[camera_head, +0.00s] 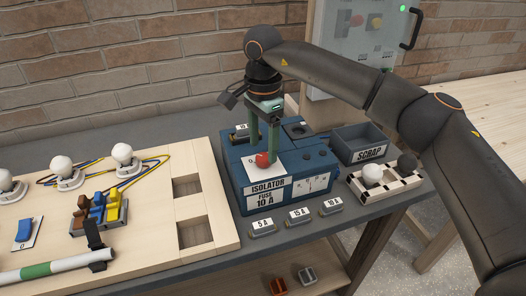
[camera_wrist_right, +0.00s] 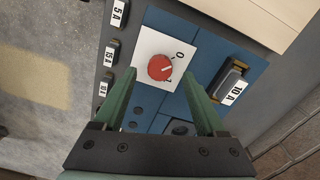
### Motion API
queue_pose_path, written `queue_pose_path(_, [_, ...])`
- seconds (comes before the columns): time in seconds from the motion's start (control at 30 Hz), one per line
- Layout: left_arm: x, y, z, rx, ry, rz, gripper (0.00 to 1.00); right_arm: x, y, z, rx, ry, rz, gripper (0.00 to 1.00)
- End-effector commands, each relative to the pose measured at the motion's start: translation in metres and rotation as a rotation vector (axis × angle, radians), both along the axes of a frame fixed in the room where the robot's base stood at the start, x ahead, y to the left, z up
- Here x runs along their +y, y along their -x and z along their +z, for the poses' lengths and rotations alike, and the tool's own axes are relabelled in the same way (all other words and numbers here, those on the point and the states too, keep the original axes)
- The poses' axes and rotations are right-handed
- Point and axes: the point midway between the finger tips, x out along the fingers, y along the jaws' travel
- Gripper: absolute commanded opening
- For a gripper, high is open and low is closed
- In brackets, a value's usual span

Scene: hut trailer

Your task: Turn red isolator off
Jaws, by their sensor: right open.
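The red isolator knob (camera_head: 263,160) sits on a white plate (camera_head: 277,168) on top of the blue isolator box (camera_head: 236,167). In the right wrist view the round red knob (camera_wrist_right: 160,67) has a white pointer line and stands on the white plate (camera_wrist_right: 150,45) marked "0" and another mark, partly hidden near the knob. My right gripper (camera_head: 264,153) points down over the box with its green fingers close to the knob. In the right wrist view the gripper (camera_wrist_right: 165,85) is open, with one finger on each side below the knob, and nothing is held. My left gripper is not in view.
Fuses labelled 5 A (camera_head: 262,227), 15 A (camera_head: 299,215) and 10 A (camera_head: 331,205) lie before the box. A SCRAP bin (camera_head: 359,143) and a bulb rack (camera_head: 384,187) stand right. A wooden board (camera_head: 150,218) with bulbs and wires lies left. A grey wall cabinet (camera_head: 366,40) stands behind.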

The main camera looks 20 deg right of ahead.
Motion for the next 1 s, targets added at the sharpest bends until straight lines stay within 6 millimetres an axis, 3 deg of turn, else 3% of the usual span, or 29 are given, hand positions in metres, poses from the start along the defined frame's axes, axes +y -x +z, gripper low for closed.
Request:
queue_pose_path(0.2, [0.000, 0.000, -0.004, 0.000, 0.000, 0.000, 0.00, 0.001, -0.001, 0.051, -0.006, -0.002, 0.000, 0.73])
queue_pose_path(0.4, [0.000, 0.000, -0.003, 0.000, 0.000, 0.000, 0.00, 0.001, -0.001, 0.085, -0.004, -0.001, 0.000, 0.73])
queue_pose_path(0.6, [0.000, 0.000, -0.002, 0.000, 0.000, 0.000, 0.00, 0.000, 0.000, 0.097, -0.002, -0.002, 0.000, 0.73])
queue_pose_path(1.0, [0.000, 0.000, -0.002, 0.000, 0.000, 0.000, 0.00, 0.000, 0.000, 0.098, -0.001, -0.001, 0.001, 0.73])
